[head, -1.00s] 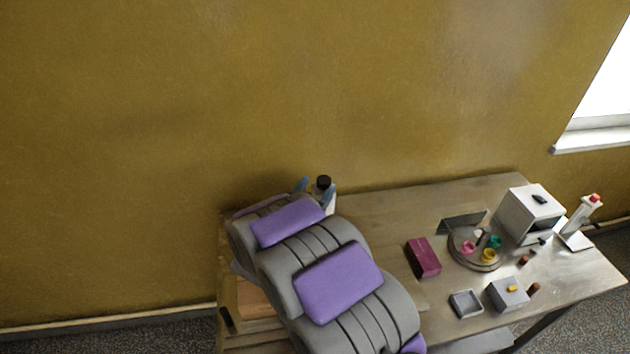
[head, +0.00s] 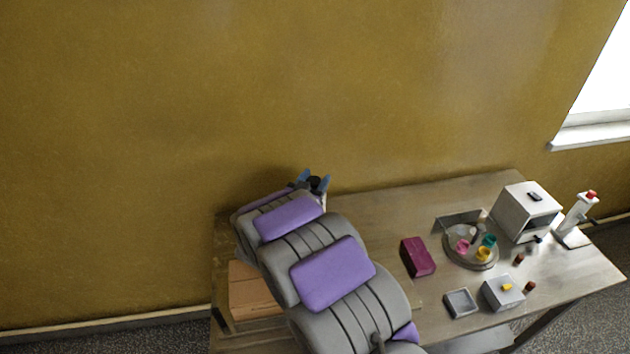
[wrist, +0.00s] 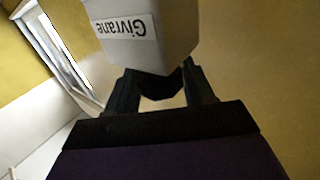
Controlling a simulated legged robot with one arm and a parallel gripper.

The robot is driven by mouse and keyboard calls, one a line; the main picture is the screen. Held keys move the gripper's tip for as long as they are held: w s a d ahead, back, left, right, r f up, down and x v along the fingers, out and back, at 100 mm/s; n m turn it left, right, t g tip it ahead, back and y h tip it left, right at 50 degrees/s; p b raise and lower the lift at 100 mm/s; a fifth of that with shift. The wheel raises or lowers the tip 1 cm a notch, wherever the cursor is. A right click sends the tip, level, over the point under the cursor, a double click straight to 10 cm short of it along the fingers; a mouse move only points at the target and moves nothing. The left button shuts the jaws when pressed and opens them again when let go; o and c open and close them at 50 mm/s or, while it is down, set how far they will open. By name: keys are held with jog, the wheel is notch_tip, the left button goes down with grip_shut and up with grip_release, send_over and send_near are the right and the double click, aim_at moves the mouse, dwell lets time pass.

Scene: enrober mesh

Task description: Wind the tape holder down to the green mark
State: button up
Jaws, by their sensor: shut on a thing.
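My gripper (head: 313,182) is behind my arm at the back edge of the table. Its blue-tipped fingers are on either side of a black knob or cap (head: 314,184) and shut on it. The wrist view shows the dark fingers (wrist: 160,75) around this dark piece (wrist: 160,84). It joins a white body (wrist: 160,25) with a label reading "Givrane", which appears upside down. Only a small pale part of that body shows in the head view. I cannot make out a tape holder for certain, and no green mark is visible.
Right on the table (head: 390,215) are a magenta box (head: 418,257), a round tray (head: 471,262) with coloured pieces, a white cabinet (head: 525,211), a white stand with a red top (head: 579,213), a small grey tray (head: 461,303) and a grey box (head: 502,294). A wall is close behind.

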jog(key=shift+a+f, duration=0.1)
jog(key=shift+c, duration=1.8)
jog(key=shift+s+m+h+p, duration=0.1)
jog(key=shift+m+h+p, duration=0.4)
jog(key=shift+p, duration=0.55)
jog(key=shift+g+h, duration=0.3)
jog(key=shift+h, duration=0.1)
jog(key=o, duration=0.7)
jog(key=shift+o, duration=1.2)
jog(key=shift+a, duration=0.15)
